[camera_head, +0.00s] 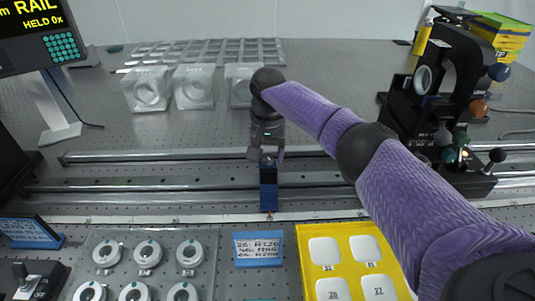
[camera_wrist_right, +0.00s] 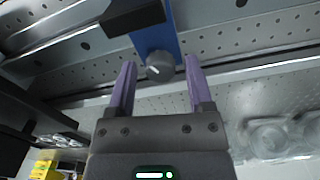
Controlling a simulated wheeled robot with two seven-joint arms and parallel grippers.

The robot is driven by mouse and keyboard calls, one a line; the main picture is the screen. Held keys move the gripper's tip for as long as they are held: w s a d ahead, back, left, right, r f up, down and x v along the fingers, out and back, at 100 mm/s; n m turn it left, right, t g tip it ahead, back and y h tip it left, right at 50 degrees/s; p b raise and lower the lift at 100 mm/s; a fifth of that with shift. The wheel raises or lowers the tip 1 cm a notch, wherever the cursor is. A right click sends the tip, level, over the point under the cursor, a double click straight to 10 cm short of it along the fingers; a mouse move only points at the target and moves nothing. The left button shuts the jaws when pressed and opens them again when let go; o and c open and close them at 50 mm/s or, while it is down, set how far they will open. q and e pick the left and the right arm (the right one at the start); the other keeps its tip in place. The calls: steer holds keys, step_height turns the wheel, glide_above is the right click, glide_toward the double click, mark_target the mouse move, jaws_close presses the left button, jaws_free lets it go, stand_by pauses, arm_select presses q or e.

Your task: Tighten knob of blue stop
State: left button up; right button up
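The blue stop (camera_head: 268,195) stands on the rail (camera_head: 200,190) near the middle of the head view. In the right wrist view the blue stop (camera_wrist_right: 152,32) shows at the top, with its round grey knob (camera_wrist_right: 159,66) facing the gripper. A white line crosses the knob. My right gripper (camera_wrist_right: 157,85) is open, with one purple finger on each side of the knob and clear gaps between. In the head view my right gripper (camera_head: 266,155) is over the stop and hides its upper part. My left gripper is not in view.
Black optics mounts with coloured ball knobs (camera_head: 460,138) stand on the rails at the right. Clear boxes (camera_head: 194,86) stand behind. A yellow tray (camera_head: 345,262), a blue label (camera_head: 259,248) and a tray of round parts (camera_head: 147,252) lie in front. A display (camera_head: 35,35) stands at left.

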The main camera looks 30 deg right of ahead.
steer(key=c, duration=0.7)
jaws_close()
steer(key=shift+r+p, duration=0.15)
steer(key=shift+p, duration=0.3)
steer(key=n+p, duration=0.3)
steer(key=shift+r+p, duration=0.1)
steer(key=shift+p, duration=0.2)
steer(key=shift+n+p, duration=0.3)
steer(key=shift+n, duration=0.7)
steer(key=n, duration=0.2)
steer(key=shift+f+n, duration=0.2)
steer(key=shift+n, duration=0.6)
steer(key=n, duration=0.3)
steer(key=shift+n+p, duration=0.3)
steer(key=shift+p, duration=0.05)
steer(key=n, duration=0.3)
steer(key=shift+n, duration=1.2)
steer(key=n, duration=0.2)
steer(key=shift+n, duration=0.4)
steer(key=n, duration=0.2)
steer(key=shift+n, duration=0.4)
steer(key=n, duration=0.6)
steer(key=shift+n, duration=0.9)
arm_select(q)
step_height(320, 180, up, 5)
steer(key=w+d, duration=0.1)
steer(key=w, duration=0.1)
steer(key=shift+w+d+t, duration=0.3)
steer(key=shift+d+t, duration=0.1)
